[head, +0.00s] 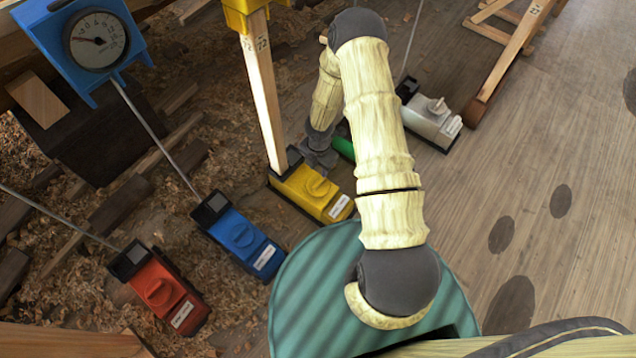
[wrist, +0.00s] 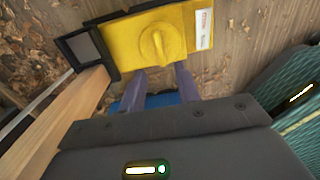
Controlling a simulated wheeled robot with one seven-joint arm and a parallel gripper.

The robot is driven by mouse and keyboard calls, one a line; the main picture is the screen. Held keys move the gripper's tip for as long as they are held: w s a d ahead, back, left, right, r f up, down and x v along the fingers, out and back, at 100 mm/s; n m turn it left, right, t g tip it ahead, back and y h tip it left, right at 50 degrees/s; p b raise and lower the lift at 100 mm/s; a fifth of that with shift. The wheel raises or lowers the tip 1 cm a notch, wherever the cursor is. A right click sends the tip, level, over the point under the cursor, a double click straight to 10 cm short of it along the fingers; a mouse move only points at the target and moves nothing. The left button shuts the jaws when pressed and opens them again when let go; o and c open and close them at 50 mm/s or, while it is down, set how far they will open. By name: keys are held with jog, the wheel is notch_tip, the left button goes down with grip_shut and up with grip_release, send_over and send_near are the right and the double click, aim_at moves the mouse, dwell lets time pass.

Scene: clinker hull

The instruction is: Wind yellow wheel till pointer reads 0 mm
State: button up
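The yellow wheel (head: 317,187) is a ridged knob on a yellow box (head: 334,208) on the floor. In the wrist view the knob (wrist: 155,47) lies just beyond my fingertips. My gripper (wrist: 161,71) is open, its two fingers apart with the knob ahead of the gap. I cannot tell whether either finger touches it. In the head view my arm partly hides the gripper. A yellow housing (head: 240,10) tops the wooden post (head: 260,90) that rises from the yellow box. Its dial and pointer are not visible, so I cannot read it.
A blue wheel box (head: 240,236) and a red one (head: 160,291) stand to the left, a white one (head: 432,119) to the right. A blue-housed dial (head: 97,41) is at upper left. Shavings and wood scraps cover the left floor; planks at right are clearer.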

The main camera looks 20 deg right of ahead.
aim_at(319, 182)
notch_tip(319, 182, down, 9)
jog(key=b, duration=0.4)
jog(key=shift+r, duration=0.1)
jog(key=shift+s, duration=0.1)
grip_shut()
